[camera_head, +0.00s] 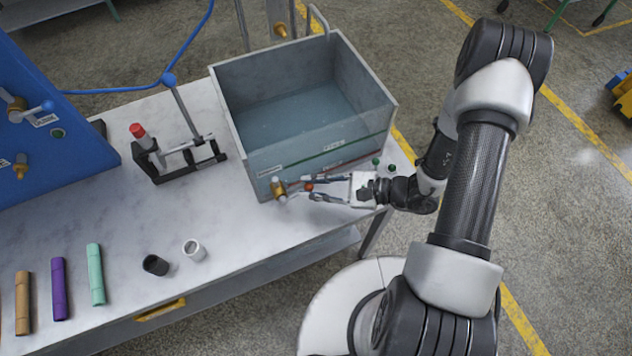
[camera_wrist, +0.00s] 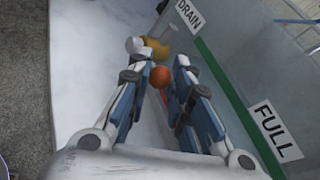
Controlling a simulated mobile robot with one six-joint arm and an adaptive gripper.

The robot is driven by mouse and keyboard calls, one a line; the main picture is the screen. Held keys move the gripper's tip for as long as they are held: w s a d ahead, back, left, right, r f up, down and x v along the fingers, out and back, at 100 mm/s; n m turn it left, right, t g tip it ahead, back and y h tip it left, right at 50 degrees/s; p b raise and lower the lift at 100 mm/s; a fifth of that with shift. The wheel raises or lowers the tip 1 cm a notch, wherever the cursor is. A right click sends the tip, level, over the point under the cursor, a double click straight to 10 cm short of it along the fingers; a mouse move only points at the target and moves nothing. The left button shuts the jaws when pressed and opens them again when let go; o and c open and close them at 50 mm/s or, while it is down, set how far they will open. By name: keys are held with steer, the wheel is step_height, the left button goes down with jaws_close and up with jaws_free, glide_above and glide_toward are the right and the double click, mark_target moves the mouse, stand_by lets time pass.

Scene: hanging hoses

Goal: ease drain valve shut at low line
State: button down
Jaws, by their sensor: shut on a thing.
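The drain valve (camera_head: 279,189) is a brass fitting low on the near wall of a grey tank (camera_head: 243,150). It also shows in the wrist view (camera_wrist: 155,49), beside a white DRAIN label. Its small orange-red knob (camera_wrist: 160,76) sits between the fingers of my gripper (camera_head: 303,188), which is shut on it. My gripper (camera_wrist: 161,70) reaches in from the right along the wall. Bluish water (camera_head: 300,115) stands in the tank. A green line (camera_wrist: 228,88) with a FULL label crosses the wall, and a red line (camera_head: 352,160) lies below it. The water's height against the red line is unclear.
The tank stands on a pale bench (camera_head: 200,220). A toggle clamp (camera_head: 180,155) and a blue panel (camera_head: 50,130) with fittings are left. Coloured tubes (camera_head: 58,289) and two small cups (camera_head: 155,265) lie near the front. Two green knobs (camera_head: 391,168) are near my wrist.

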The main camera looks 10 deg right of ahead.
steer(key=shift+s, duration=0.15)
steer(key=c, duration=1.4)
jaws_free()
steer(key=shift+o, duration=0.2)
steer(key=v, duration=1.2)
steer(key=shift+a+r, duration=0.1)
